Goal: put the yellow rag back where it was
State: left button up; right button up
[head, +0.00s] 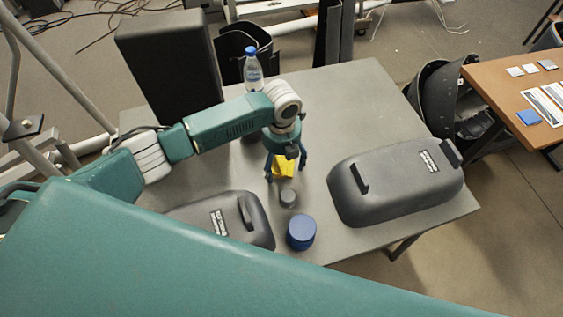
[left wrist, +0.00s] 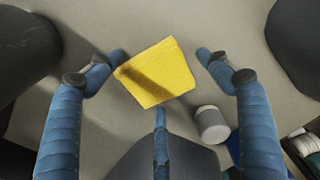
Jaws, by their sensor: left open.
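The yellow rag (head: 284,166) lies on the grey table (head: 350,90), partly hidden behind my left gripper in the head view. In the left wrist view the rag (left wrist: 157,73) lies flat, with a shadow across it. My left gripper (head: 285,176) points down over the rag. Its fingers (left wrist: 160,75) are open and spread to either side of the rag; I cannot tell whether the lower finger touches it. My right gripper is not in view.
A small grey cylinder (head: 288,198) and a blue round container (head: 301,232) stand just in front of the rag. Dark grey cases lie at right (head: 395,182) and left (head: 225,222). A water bottle (head: 253,70) stands behind my arm. The table's back right is clear.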

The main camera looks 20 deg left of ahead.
aim_at(281, 165)
pick_arm(q)
jog(key=shift+r, duration=0.1)
notch_tip(281, 165, up, 12)
jog(key=shift+b, duration=0.4)
dwell(0.5)
